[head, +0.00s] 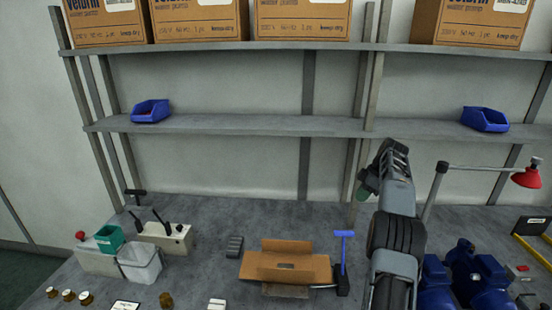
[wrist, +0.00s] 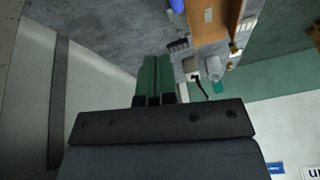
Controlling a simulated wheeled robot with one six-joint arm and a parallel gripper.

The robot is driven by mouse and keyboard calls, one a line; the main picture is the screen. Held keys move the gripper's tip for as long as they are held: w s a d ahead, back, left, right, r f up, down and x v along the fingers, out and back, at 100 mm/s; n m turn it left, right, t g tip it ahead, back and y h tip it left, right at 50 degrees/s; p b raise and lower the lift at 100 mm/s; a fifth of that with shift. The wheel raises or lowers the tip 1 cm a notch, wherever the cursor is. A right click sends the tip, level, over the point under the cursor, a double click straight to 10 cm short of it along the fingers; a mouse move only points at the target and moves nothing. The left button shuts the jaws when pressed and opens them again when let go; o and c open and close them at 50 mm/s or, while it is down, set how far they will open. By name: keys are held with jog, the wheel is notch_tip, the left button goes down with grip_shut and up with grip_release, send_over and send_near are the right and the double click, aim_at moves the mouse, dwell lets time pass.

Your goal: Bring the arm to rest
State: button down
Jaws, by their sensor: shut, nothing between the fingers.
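My gripper (head: 364,188) is at the top of my raised arm, right of centre in the head view. Its green fingers point down and to the left, in front of the wall below the shelf. In the wrist view my gripper (wrist: 154,78) shows its two green fingers side by side, shut, with nothing between them. My gripper is above the workbench (head: 220,222) and touches nothing that I can see.
An open cardboard box (head: 288,266) lies on the bench left of my arm, beside a blue-handled tool (head: 343,245). Blue pumps (head: 478,275) stand to the right, near a red lamp (head: 526,178). A grey shelf (head: 230,125) runs behind.

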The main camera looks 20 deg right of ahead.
jog(key=f+m, duration=0.2)
jog(key=m, duration=0.1)
jog(key=s+a+f+m+h, duration=0.1)
jog(key=f+m, duration=0.1)
jog(key=m, duration=0.1)
jog(key=f+m, duration=0.1)
jog(key=m, duration=0.2)
jog(key=shift+s+a+f+m+h, duration=0.3)
jog(key=shift+s+a+f+m, duration=0.1)
jog(key=s+a+r+t+h, duration=0.1)
jog(key=s+a+r, duration=0.2)
jog(key=s+a, duration=0.8)
jog(key=s+a+r+m+t+h, duration=0.1)
jog(key=s+a+r, duration=0.2)
jog(key=s+a, duration=0.9)
jog(key=shift+s+a+t+h, duration=0.15)
jog(key=shift+a+t+h, duration=0.2)
jog(key=shift+a, duration=3.35)
